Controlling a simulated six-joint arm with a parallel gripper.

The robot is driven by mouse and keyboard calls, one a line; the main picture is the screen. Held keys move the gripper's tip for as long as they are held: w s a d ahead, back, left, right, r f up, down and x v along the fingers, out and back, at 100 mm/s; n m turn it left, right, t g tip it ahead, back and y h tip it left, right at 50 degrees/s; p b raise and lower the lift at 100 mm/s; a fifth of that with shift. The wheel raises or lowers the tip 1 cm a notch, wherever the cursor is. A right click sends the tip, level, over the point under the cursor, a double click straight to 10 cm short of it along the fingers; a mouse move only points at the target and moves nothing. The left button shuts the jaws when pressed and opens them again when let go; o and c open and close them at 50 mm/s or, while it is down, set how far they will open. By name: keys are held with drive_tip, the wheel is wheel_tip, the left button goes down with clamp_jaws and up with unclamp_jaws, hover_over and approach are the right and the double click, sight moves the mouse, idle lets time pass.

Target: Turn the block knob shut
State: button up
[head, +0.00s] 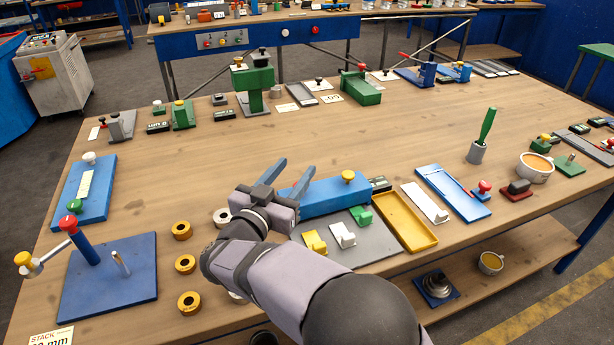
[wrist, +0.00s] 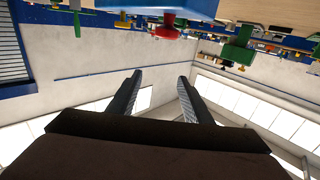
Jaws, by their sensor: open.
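A long blue block (head: 325,197) with a yellow knob (head: 348,176) on its top right end lies at the front middle of the bench in the head view. I take this to be the block knob, but other knobs stand nearby. How far the knob is turned cannot be told. My gripper (head: 293,169) is above the bench at the block's left end, apart from the knob, with its two blue-grey fingers spread and nothing between them. The wrist view shows the open fingers (wrist: 160,76) against a pale wall.
A grey plate (head: 372,246) carries small yellow, white and green clips. A yellow tray (head: 402,221) lies to its right. A blue board (head: 110,280) with posts and several brass rings (head: 185,264) are at left. Bare wood lies behind the block.

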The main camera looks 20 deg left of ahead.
wheel_tip(320, 180, down, 6)
drive_tip(key=shift+f, duration=0.1)
drive_tip(key=w+p, duration=0.1)
drive_tip(key=w, duration=0.6)
drive_tip(key=shift+w+f+p, duration=0.1)
drive_tip(key=shift+w+p, duration=0.2)
drive_tip(key=shift+p, duration=0.05)
drive_tip(key=c, duration=1)
